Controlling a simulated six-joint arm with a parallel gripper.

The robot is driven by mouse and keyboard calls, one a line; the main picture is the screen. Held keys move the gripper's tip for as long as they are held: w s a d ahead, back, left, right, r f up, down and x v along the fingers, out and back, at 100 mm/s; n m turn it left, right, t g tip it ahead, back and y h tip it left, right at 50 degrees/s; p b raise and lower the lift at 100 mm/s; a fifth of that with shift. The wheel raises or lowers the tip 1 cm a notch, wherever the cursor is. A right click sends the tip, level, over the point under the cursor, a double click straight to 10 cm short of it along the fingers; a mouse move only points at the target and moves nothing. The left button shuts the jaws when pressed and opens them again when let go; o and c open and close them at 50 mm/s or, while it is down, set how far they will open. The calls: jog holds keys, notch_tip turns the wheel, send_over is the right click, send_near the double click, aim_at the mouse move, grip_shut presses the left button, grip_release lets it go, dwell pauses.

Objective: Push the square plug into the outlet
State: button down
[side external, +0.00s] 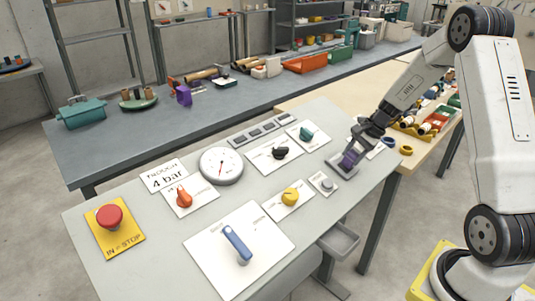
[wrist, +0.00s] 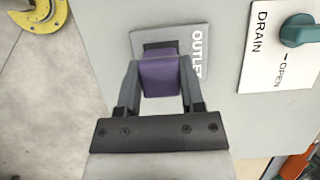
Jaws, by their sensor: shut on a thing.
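The square plug is purple. In the wrist view the plug (wrist: 160,75) is between the two fingers of my gripper (wrist: 160,90), which is shut on it. The outlet (wrist: 144,38) is a grey plate lettered "OUTLET", with a dark square part just beyond the plug. In the side view the plug (side external: 348,160) is at the panel's right end, at the outlet plate (side external: 340,171), under my gripper (side external: 352,153). The plug and fingers cover part of the outlet. I cannot tell how deep the plug sits in it.
A teal drain knob (wrist: 300,30) stands on its label near the outlet. The sloping panel also carries a yellow knob (side external: 290,197), a gauge (side external: 221,166), a blue lever (side external: 237,244) and a red stop button (side external: 109,215). Yellow rings (side external: 390,143) lie on the bench beyond.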

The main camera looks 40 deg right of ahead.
jog(key=shift+w+f, duration=0.2)
jog(key=shift+f, duration=0.3)
dwell(0.3)
jog(key=shift+c, duration=0.7)
grip_release()
jog(key=shift+r, duration=0.1)
jog(key=v, duration=0.7)
jog(key=shift+d+r, duration=0.15)
jog(key=shift+r, duration=0.1)
jog(key=shift+s, duration=0.1)
jog(key=s+a+f+n+h, duration=0.1)
jog(key=s+a+n, duration=0.3)
jog(key=a+n, duration=0.4)
jog(key=s+a+n+h, duration=0.3)
jog(key=a+n, duration=0.6)
jog(key=a, duration=0.9)
jog(key=shift+s+a+f+g+h, duration=0.3)
jog(key=shift+s+f+g, duration=0.1)
jog(key=shift+s, duration=0.6)
